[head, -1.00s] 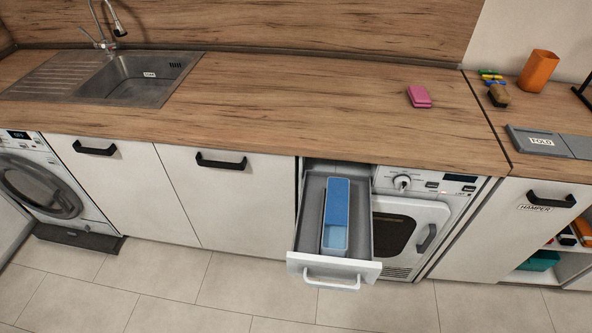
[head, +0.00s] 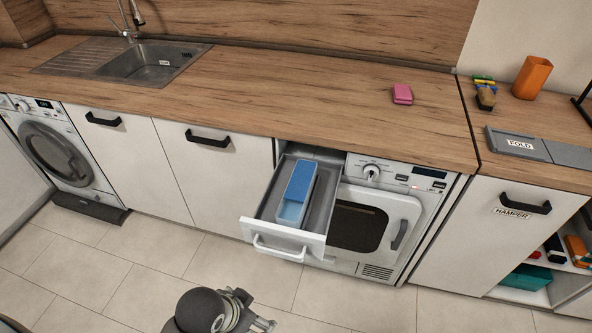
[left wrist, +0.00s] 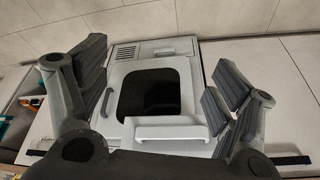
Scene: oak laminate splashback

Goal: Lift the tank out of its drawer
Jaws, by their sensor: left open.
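The tank (head: 297,192), a long blue block with a paler open-looking end, lies in the pulled-out drawer (head: 252,222) of the dryer. The drawer has a white front with a bar handle (head: 278,249). My left gripper (head: 262,312) is low in front of the drawer, apart from the tank and the handle. In the left wrist view its two dark fingers (left wrist: 163,78) are spread wide and empty, with the drawer handle (left wrist: 166,132) showing between them. The tank cannot be made out in that view. My right gripper is not seen.
The dryer's door (head: 362,222) is shut right of the drawer. The wooden counter (head: 300,95) overhangs the drawer's back. A pink block (head: 402,94) lies on it. A washing machine (head: 55,155) stands far left. The tiled floor (head: 130,262) is clear.

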